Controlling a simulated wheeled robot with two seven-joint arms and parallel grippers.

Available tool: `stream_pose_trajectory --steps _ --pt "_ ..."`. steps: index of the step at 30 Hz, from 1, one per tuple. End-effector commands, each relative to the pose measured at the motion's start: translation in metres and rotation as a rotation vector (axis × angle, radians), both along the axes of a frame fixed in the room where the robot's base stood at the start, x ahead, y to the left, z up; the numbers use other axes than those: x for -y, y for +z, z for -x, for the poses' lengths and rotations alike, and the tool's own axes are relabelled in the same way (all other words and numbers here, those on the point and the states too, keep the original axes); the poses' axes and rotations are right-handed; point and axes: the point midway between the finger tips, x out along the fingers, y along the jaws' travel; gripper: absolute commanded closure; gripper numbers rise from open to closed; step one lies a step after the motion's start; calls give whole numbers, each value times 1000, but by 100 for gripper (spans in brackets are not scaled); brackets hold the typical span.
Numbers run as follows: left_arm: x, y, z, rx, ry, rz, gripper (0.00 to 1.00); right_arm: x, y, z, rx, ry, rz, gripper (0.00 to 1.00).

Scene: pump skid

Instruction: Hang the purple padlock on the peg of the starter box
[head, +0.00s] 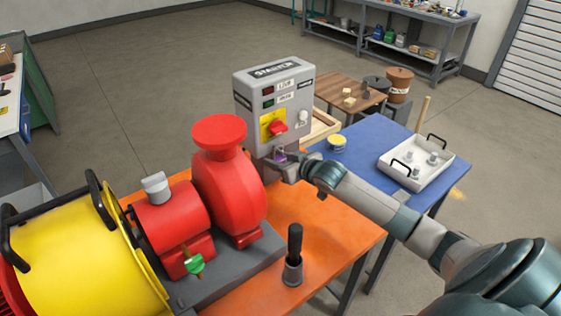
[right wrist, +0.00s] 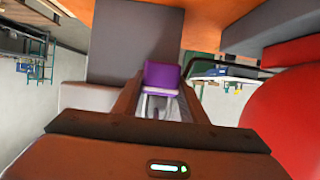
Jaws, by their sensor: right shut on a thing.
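The purple padlock (right wrist: 162,75) is between the fingers of my right gripper (right wrist: 160,95) in the right wrist view, with its pale shackle showing on the side nearer the camera. In the head view only a small purple patch of the padlock (head: 279,156) shows. My right gripper (head: 284,166) is shut on it, in front of the lower part of the grey starter box (head: 272,90). The box has a red switch on a yellow plate, and lamps. I cannot make out the peg, or whether the padlock touches the box. My left gripper is not in view.
A red pump (head: 230,175) and yellow drum (head: 85,255) stand left of my right gripper. A black-handled tool in a holder (head: 293,268) stands on the orange bench (head: 335,235). The blue table (head: 365,150) carries a white tray (head: 412,175) and a yellow-topped tin (head: 337,144).

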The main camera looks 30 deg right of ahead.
Motion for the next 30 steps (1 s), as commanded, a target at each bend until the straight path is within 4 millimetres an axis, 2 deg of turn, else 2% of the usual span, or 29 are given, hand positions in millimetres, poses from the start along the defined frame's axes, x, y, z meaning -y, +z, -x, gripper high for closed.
stream_pose_trajectory --steps 24,25,27,30 --pt "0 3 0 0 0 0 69 0 -3 -3 1 -1 1 87" --pt "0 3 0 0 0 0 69 0 -3 -3 1 -1 1 56" --pt "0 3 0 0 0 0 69 0 -3 -3 1 -1 1 40" --pt "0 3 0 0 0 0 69 0 -3 -3 1 -1 1 39"
